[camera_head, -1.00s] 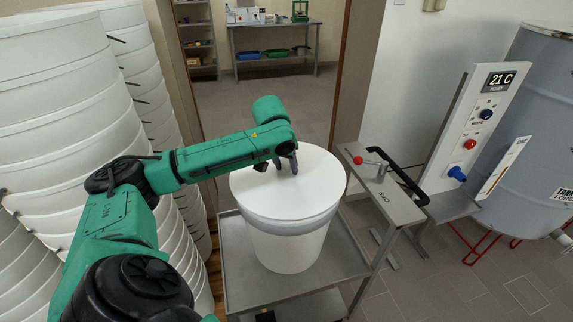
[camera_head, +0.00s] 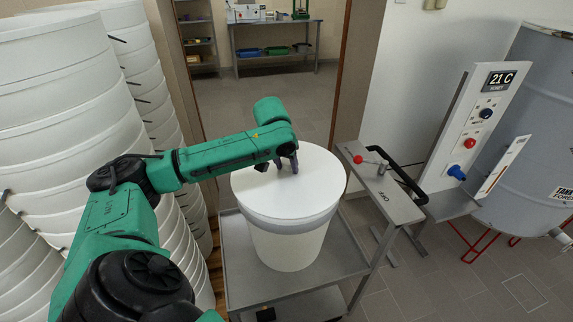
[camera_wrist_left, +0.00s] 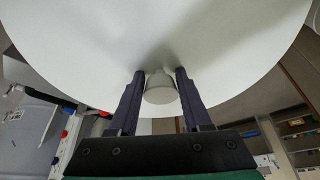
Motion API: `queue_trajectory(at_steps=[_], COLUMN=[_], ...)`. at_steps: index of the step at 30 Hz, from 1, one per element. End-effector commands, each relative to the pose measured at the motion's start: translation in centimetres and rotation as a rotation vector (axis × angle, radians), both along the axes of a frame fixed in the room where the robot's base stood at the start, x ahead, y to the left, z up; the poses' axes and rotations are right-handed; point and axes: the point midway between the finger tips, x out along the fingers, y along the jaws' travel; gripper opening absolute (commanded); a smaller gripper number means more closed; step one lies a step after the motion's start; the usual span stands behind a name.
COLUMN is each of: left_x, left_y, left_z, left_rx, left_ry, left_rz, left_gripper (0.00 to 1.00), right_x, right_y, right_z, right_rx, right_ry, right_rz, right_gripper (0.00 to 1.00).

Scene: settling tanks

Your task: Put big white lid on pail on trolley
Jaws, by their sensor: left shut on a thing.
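The big white lid (camera_head: 305,190) lies over the top of the white pail (camera_head: 288,250) on the grey metal trolley (camera_head: 345,258). In the head view it looks level and close on the rim; whether it is fully seated I cannot tell. My left gripper (camera_head: 279,166) comes in from the left over the lid. In the left wrist view my left gripper (camera_wrist_left: 158,88) is shut on the round knob (camera_wrist_left: 161,88) of the lid, one finger on each side. My right gripper is not in view.
Tall stacks of white pails (camera_head: 70,100) stand close on the left. A steel stand with a red-knobbed valve (camera_head: 372,160) stands right of the trolley. A grey tank (camera_head: 535,130) and control panel (camera_head: 480,125) are farther right. Open floor (camera_head: 270,105) lies behind.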

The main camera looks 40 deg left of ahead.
Motion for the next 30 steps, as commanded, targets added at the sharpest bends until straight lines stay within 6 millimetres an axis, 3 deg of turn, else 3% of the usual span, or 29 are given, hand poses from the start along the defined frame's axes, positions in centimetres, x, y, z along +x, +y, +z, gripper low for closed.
queue_trajectory(at_steps=[30], left_x=[0.0], left_y=[0.0], left_z=[-0.9], left_rx=[0.0], left_ry=[-0.001], left_rz=[0.0], left_gripper=[0.0], right_x=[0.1], right_y=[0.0], right_z=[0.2], right_rx=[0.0], right_ry=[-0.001], right_rz=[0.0], right_gripper=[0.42])
